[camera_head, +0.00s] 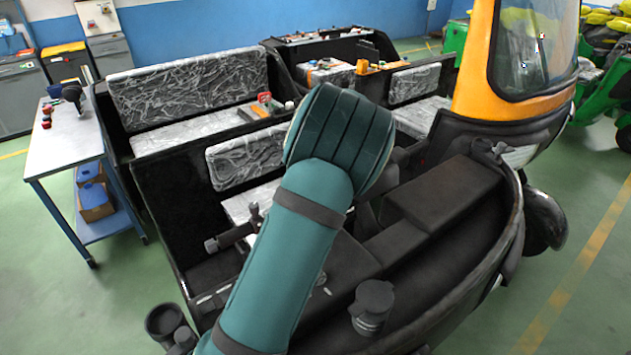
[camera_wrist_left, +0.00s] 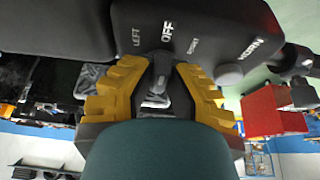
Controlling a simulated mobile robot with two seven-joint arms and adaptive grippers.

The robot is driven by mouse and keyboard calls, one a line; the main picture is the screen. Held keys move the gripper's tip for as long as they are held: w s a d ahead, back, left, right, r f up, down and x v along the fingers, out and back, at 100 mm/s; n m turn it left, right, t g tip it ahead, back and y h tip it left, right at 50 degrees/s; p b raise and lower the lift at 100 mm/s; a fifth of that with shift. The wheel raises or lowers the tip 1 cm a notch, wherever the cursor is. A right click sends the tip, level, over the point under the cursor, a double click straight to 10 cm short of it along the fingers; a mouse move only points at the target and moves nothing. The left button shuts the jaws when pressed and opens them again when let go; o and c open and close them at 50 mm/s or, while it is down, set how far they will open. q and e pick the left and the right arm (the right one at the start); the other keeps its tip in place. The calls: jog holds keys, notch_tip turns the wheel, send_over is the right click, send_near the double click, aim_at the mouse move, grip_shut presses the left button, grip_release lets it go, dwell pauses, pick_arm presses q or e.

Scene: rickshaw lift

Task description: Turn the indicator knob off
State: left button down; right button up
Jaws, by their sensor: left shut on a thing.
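In the left wrist view, a black control panel (camera_wrist_left: 195,18) carries the white labels LEFT, OFF, RIGHT and HORN. The dark indicator knob (camera_wrist_left: 161,66) is just below the OFF label. My left gripper (camera_wrist_left: 160,78) has its yellow stepped fingers on both sides of the knob and is shut on it. The knob looks roughly in line with OFF; its exact angle is partly hidden by the fingers. In the head view, my teal-sleeved left arm reaches to the rickshaw's front (camera_head: 440,190) and hides the gripper, knob and panel. My right gripper is in neither view.
A round grey button (camera_wrist_left: 229,75) sits by the HORN label. A red box (camera_wrist_left: 272,110) shows at the right of the wrist view. In the head view, a blue-legged workbench (camera_head: 70,150) stands left, plastic-wrapped seats (camera_head: 185,85) lie behind my arm, and green floor (camera_head: 590,250) is clear at right.

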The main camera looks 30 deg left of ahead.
pick_arm(q)
jog(key=shift+s+f, duration=0.1)
jog(key=c, duration=0.9)
grip_release()
jog(key=shift+c, duration=0.2)
jog(key=v, duration=1.2)
